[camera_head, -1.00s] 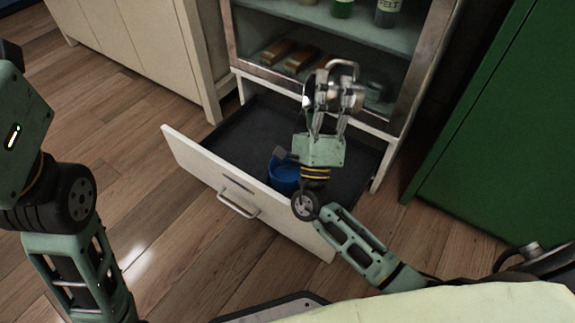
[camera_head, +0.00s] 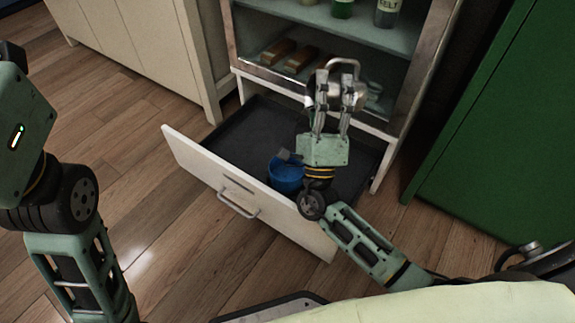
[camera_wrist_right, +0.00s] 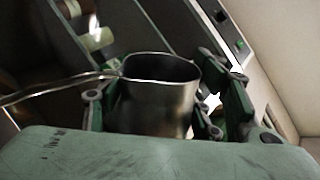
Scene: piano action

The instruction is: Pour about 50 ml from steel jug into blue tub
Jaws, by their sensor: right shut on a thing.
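The steel jug (camera_head: 347,88) is in my right gripper (camera_head: 336,98), which is shut on it in front of the cabinet, above the open drawer. In the right wrist view the jug (camera_wrist_right: 157,105) sits between the fingers with its open rim showing; its contents cannot be seen. Its thin handle sticks out to the left there. The blue tub (camera_head: 286,180) stands in the drawer, below and left of the jug in the head view, partly covered by my right wrist. The jug is apart from the tub. My left arm shows at the left edge, but its gripper is out of view.
The drawer (camera_head: 240,140) is pulled out, with dark bare floor around the tub and a white front (camera_head: 225,185). The cabinet shelves (camera_head: 290,25) behind hold bottles and brown blocks. A green cabinet (camera_head: 490,150) stands at the right. Wooden floor is clear at the left.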

